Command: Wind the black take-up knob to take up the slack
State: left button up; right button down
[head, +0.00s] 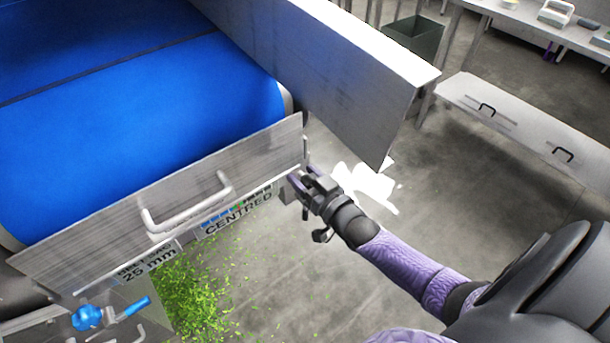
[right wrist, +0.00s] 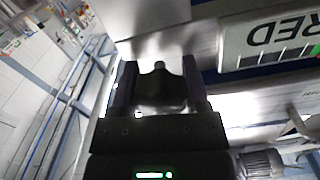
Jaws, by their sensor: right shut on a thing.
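My right gripper (head: 296,185) is at the right end of the conveyor's steel front panel, just below its corner. In the right wrist view the two fingers of this gripper (right wrist: 158,82) stand on either side of a dark take-up knob (right wrist: 160,90), shut on it. In the head view the knob is hidden by the gripper. A blue belt (head: 140,115) runs over the conveyor. A sign reading CENTRED (head: 238,212) and one reading 25 mm (head: 150,262) sit below the panel. My left gripper is not in view.
The steel front panel (head: 85,215) carries a white handle (head: 190,208). A tall steel side guard (head: 330,75) stands above my right gripper. Green leaf scraps (head: 195,300) lie below the conveyor. A blue fitting (head: 88,317) is at lower left. The floor at right is mostly clear.

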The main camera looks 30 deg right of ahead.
jog(key=shift+m, duration=2.6)
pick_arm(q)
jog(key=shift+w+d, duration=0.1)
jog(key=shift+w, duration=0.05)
pick_arm(e)
jog(key=shift+m, duration=0.4)
jog(key=shift+c, duration=2.1)
grip_release()
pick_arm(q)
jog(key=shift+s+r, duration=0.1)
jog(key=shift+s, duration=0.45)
pick_arm(e)
jog(key=o, duration=0.3)
jog(key=shift+o, duration=0.2)
jog(key=shift+s, duration=0.1)
